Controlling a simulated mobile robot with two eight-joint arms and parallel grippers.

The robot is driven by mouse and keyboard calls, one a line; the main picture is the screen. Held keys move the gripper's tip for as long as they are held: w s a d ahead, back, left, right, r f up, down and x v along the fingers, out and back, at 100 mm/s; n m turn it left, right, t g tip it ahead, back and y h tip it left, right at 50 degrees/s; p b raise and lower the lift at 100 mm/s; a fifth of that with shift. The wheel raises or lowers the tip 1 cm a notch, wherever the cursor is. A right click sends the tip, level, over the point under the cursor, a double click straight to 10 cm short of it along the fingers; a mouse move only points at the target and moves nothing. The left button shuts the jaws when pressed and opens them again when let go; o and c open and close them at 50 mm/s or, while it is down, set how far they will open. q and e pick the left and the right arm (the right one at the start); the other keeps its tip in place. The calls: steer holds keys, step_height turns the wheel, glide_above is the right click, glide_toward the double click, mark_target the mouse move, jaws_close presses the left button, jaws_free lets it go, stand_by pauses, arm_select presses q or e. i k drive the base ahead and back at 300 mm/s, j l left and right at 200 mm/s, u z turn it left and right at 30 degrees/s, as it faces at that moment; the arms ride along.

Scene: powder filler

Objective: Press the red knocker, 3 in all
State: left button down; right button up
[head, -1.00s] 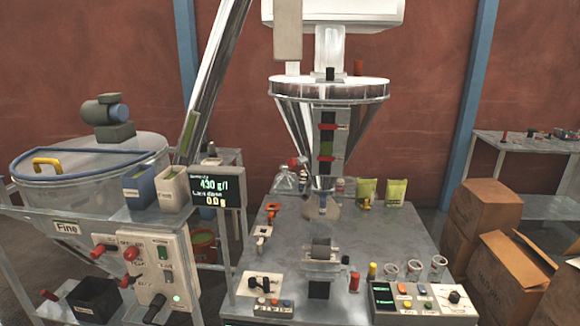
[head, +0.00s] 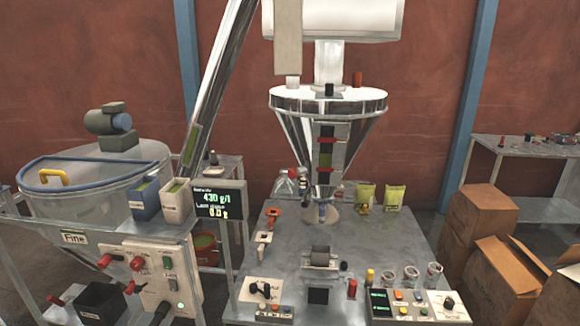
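No part is clearly marked as the red knocker. Several small red parts show on and around the steel hopper (head: 330,106). A short red cylinder (head: 357,79) stands on the hopper's lid. Red clamps (head: 326,140) cross the dark sight strip on its front. A red upright cylinder (head: 352,289) stands on the steel table (head: 395,240) in front. A small grey and dark fitting (head: 303,173) sits beside the hopper's lower left; its details are too small to tell. Neither of my grippers is in view.
A clear drum with a blue-edged lid (head: 95,165) and control box (head: 160,262) stand at left. Cups (head: 410,277) and a control panel (head: 412,305) line the table's front right. Cardboard boxes (head: 485,212) stand at right.

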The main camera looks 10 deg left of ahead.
mark_target(292, 174)
steer(key=i+j, duration=0.9)
steer(key=i, duration=0.15)
